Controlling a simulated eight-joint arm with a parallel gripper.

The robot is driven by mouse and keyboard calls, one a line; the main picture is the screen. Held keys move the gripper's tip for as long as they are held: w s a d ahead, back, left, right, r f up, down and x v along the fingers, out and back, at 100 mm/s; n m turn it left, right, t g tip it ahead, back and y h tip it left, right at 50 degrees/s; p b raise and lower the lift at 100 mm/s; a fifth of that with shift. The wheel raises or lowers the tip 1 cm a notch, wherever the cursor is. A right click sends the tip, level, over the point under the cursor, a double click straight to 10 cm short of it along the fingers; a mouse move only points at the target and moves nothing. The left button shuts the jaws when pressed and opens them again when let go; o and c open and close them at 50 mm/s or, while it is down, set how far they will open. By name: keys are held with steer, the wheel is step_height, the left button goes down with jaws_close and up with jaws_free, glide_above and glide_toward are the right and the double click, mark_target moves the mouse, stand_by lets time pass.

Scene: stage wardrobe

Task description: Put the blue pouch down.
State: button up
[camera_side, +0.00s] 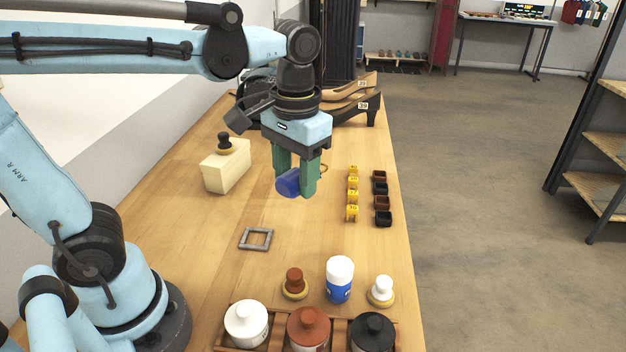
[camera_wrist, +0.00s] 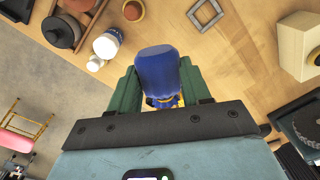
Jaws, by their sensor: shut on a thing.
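The blue pouch (camera_side: 288,184) is between the green fingers of my gripper (camera_side: 296,176). In the side view it appears held above the wooden table, though the exact gap is hard to judge. In the wrist view the blue pouch (camera_wrist: 158,72) fills the space between the two green fingertips of my gripper (camera_wrist: 158,88), which are shut on it. Its lower end shows a yellowish band and is partly hidden by the gripper body.
The wooden table (camera_side: 215,262) has free room around a grey square frame (camera_side: 256,239). A cream block (camera_side: 225,170) stands left. Yellow pieces (camera_side: 352,196) and dark pieces (camera_side: 381,203) line the right. A blue-white bottle (camera_side: 339,280) and lidded jars (camera_side: 308,328) stand in front; shoes (camera_side: 352,105) lie behind.

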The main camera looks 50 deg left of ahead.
steer(key=s+d+f+n, duration=0.1)
steer(key=s+f+n, duration=0.1)
steer(key=s, duration=0.3)
steer(key=s+d+f+n, duration=0.2)
steer(key=s, duration=0.3)
steer(key=s+d+f+n, duration=0.1)
steer(key=s+f+n, duration=0.1)
steer(key=s, duration=0.3)
steer(key=shift+s+d+f+n, duration=0.1)
steer(key=shift+d+f+n, duration=0.1)
steer(key=shift+n, duration=0.3)
glide_above(230, 271)
step_height(230, 271, down, 7)
steer(key=shift+f, duration=2)
steer(key=shift+f, duration=0.2)
steer(key=o, duration=1)
steer(key=shift+d, duration=0.1)
steer(key=shift+o, duration=0.2)
steer(key=shift+r, duration=0.2)
